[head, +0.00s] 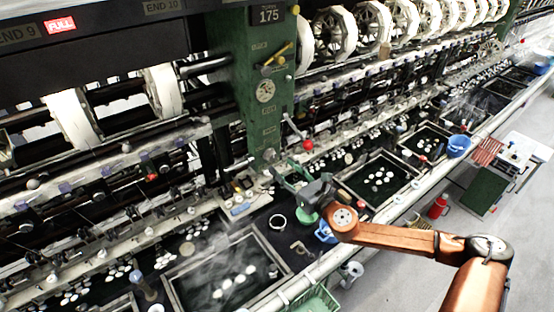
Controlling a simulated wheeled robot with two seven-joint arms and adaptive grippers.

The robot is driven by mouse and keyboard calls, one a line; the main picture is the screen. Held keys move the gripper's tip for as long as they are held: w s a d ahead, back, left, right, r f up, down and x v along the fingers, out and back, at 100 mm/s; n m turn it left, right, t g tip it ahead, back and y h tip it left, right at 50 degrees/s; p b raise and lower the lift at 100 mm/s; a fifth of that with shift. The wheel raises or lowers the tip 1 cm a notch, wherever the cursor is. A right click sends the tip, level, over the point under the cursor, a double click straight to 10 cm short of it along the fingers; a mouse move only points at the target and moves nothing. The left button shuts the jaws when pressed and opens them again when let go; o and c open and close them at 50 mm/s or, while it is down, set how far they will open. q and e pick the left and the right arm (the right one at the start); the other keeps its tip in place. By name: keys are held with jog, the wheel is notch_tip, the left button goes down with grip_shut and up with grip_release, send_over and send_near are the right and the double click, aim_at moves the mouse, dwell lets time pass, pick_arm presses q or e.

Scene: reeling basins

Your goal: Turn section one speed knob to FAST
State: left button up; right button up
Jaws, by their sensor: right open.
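The green machine column (247,115) stands at the centre and carries a round pale dial (265,91), a yellow lever (279,55) and small labels. A lever with a red ball end (307,144) sticks out at its lower right. A small panel with coloured parts (240,200) sits at the column's foot. I cannot tell which of these is the section one speed knob, and no FAST mark is readable. My right gripper (293,182) is open, close to the column's foot and right of the small panel. Its fingertips are small and hard to make out. My left gripper is not in view.
Basins with white cocoons stand along the bench, one at the front (228,282) and one right of my gripper (376,179).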

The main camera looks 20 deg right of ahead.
aim_at(274, 158)
jog(key=shift+p+x, duration=0.45)
jog(key=shift+x, duration=1.85)
jog(key=shift+c, duration=0.2)
jog(key=c, duration=1.1)
